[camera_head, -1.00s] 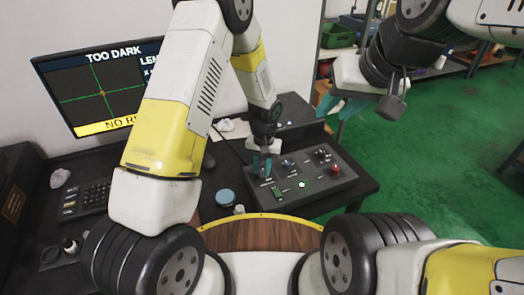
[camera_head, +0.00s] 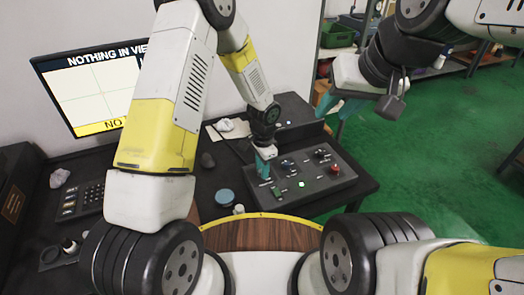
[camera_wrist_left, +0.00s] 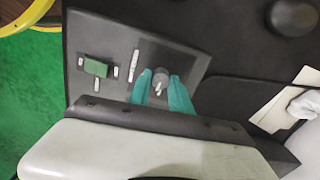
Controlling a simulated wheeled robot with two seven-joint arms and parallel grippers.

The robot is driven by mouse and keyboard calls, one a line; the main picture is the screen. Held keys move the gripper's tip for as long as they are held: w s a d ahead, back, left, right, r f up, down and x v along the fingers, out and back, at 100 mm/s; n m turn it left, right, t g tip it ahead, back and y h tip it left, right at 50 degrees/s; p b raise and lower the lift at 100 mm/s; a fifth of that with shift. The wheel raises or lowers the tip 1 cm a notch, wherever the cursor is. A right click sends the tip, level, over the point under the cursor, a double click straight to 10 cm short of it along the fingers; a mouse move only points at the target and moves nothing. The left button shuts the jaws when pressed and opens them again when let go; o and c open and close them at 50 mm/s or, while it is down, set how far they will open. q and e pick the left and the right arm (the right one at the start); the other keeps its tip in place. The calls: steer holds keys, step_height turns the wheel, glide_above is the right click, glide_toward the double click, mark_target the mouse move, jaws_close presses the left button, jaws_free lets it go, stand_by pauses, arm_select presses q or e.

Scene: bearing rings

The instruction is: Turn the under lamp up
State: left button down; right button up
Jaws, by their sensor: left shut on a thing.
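The dark control panel (camera_head: 318,184) lies on the table with several controls. My left gripper (camera_head: 264,166) points down at its left part, shut on a small grey knob (camera_wrist_left: 160,80); the wrist view shows a teal finger on each side of it. The knob's label is too small to read, and the fingers hide the knob in the head view. The monitor (camera_head: 92,92) has a bright, nearly white picture headed "NOTHING IN VIE…", its right part hidden by my arm. My right gripper (camera_head: 338,104) is open and empty, above the floor right of the table.
The panel also carries a green button (camera_wrist_left: 97,70), a lit green lamp (camera_head: 301,184) and a red knob (camera_head: 335,168). A dark box stands behind the panel.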

arm_select(q)
steer(key=shift+m, duration=0.6)
steer(key=c, duration=1.2)
jaws_free()
steer(key=shift+o, duration=0.2)
steer(key=shift+s+r, duration=0.1)
steer(key=shift+r, duration=3.8)
